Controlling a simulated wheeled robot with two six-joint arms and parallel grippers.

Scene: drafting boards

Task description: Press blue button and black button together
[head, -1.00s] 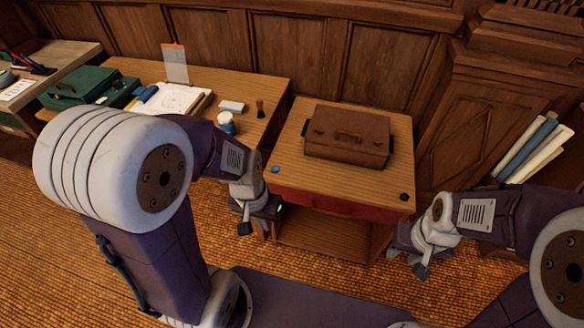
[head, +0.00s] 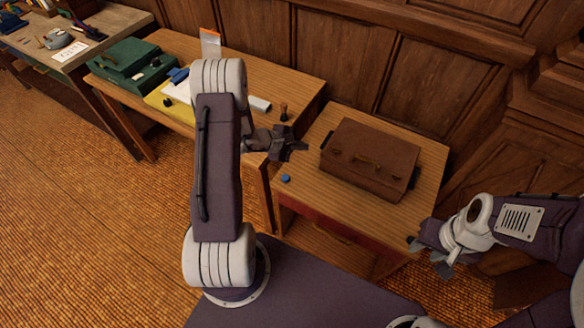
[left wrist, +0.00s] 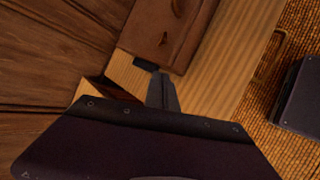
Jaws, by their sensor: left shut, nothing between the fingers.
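The blue button (head: 286,178) sits on the front left part of the wooden cabinet top (head: 312,190) in the head view. The black button is not clearly seen; the front right corner, where it showed earlier, lies beside my right gripper. My left gripper (head: 298,147) is shut and empty, above the cabinet's left side, beyond the blue button and apart from it. In the left wrist view its fingers (left wrist: 163,92) point toward the briefcase. My right gripper (head: 436,260) is by the front right corner; its jaw opening is unclear.
A brown briefcase (head: 370,160) lies on the cabinet top behind the buttons. A desk (head: 290,90) at the left holds a green case (head: 132,67), a yellow item and a small brush-like item (head: 284,111). Wood panelling closes off the back. The floor at the left front is clear.

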